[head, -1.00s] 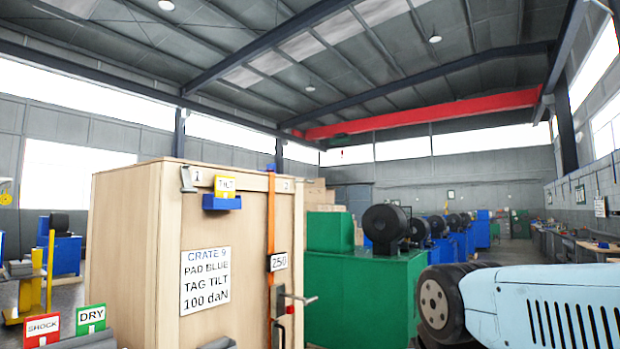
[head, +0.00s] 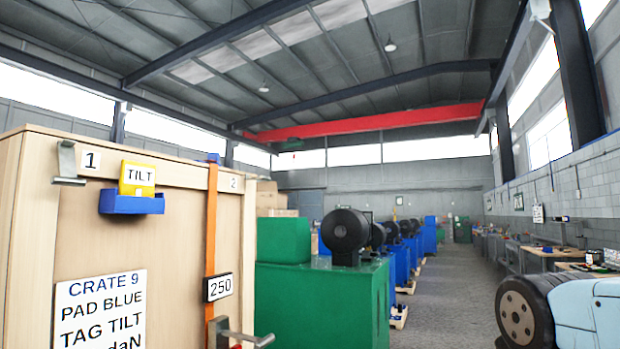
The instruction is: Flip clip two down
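The wooden crate (head: 182,250) stands close at the left. A grey metal clip (head: 67,163) sits at its upper left edge beside the label 1 (head: 92,160). The label 2 (head: 236,183) is at the upper right of the same face. I cannot make out a clip beside it. A sign (head: 97,315) reads CRATE 9, PAD BLUE, TAG TILT, its lower part cut off. A yellow TILT tag (head: 138,174) stands in a blue holder (head: 132,203). My gripper is not in view.
A metal handle (head: 246,338) sticks out below. A green machine (head: 325,300) stands behind the crate at right. An open grey aisle (head: 440,300) runs beyond; workbenches (head: 545,250) line the right wall.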

